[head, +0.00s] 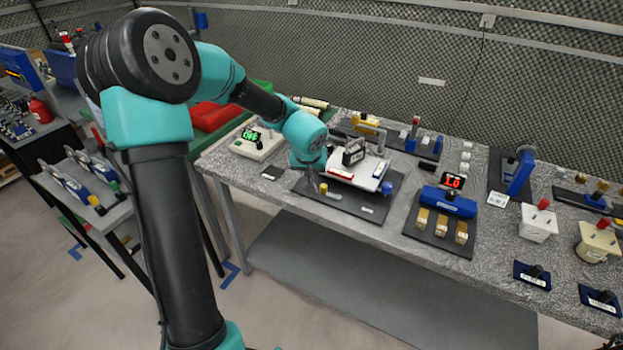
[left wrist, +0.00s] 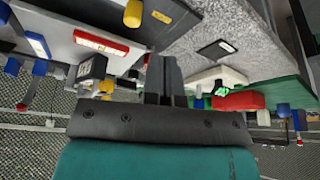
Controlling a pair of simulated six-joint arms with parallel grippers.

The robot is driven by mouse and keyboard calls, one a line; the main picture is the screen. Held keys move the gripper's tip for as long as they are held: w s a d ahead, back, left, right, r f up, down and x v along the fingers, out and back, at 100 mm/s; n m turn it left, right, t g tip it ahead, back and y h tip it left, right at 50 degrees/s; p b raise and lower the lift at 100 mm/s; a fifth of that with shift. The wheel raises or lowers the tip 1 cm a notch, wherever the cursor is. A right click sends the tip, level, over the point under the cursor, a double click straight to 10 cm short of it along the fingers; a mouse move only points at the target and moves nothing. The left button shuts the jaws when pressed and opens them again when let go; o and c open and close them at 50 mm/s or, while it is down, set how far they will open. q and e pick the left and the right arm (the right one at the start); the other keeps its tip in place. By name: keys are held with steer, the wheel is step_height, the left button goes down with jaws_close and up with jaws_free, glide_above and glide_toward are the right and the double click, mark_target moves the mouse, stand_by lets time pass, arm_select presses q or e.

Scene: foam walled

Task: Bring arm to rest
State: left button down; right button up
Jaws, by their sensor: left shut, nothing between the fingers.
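My left arm (head: 165,200), black and teal, comes up from the lower left of the head view and bends over to the bench. Its left gripper (head: 315,178) hangs over the left edge of a dark mat, mostly hidden by the teal wrist. In the left wrist view the left gripper's fingers (left wrist: 165,78) are together with nothing held. The dark mat (head: 345,206) carries a white board (head: 364,175) with a black block, a red-and-white label and a blue knob. A yellow-topped post (head: 323,188) stands close to the gripper. My right gripper is not in view.
A white box with a green display (head: 256,142) and a red container (head: 212,116) stand left of the gripper. A blue unit with a red display (head: 447,200) stands to the right. A mesh wall (head: 400,60) rises behind.

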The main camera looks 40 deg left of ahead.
arm_select(q)
steer(key=shift+v, duration=0.85)
steer(key=shift+a+f, duration=0.1)
